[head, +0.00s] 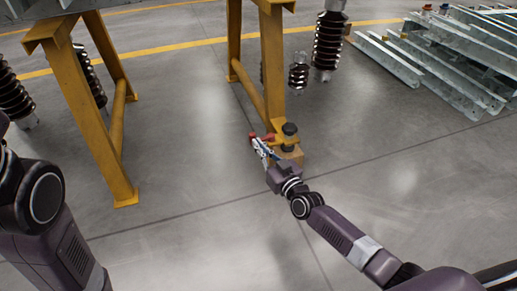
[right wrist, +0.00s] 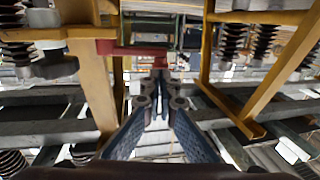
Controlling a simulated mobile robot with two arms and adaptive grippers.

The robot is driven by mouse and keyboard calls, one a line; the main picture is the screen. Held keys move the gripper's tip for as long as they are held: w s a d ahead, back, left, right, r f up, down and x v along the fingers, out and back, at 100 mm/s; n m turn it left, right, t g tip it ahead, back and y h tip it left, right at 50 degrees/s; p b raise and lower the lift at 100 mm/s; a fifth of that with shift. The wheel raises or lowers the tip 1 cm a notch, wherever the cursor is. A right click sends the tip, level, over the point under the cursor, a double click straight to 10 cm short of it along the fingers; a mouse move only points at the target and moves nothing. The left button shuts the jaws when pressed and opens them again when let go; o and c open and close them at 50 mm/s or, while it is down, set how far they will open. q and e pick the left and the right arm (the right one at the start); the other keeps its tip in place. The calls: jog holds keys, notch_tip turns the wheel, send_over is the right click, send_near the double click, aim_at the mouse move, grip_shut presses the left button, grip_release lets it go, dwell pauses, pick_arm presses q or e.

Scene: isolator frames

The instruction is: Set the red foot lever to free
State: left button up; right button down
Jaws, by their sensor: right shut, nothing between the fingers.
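The red foot lever (head: 268,138) shows in the head view at the foot of a yellow frame leg, beside a dark knob. In the right wrist view the red lever (right wrist: 130,50) runs from the yellow post at left towards the middle, just above and beyond my fingertips. My right gripper (head: 258,143) is at the lever, its fingers shut and empty; in the right wrist view the fingertips (right wrist: 160,73) meet just below the lever's free end. I cannot tell whether they touch it. My left arm shows at the left, but its gripper is out of view.
Yellow frame legs (head: 273,62) stand at the back middle, with another yellow trestle (head: 85,100) at left. Dark ribbed insulators (head: 328,42) hang at the back. Grey steel profiles (head: 430,65) lie stacked at right. The floor around the foot is clear.

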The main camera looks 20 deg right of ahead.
jog(key=shift+w, duration=0.25)
jog(key=shift+a, duration=0.1)
jog(key=shift+w+a, duration=0.25)
jog(key=shift+w, duration=0.4)
jog(key=shift+s, duration=0.1)
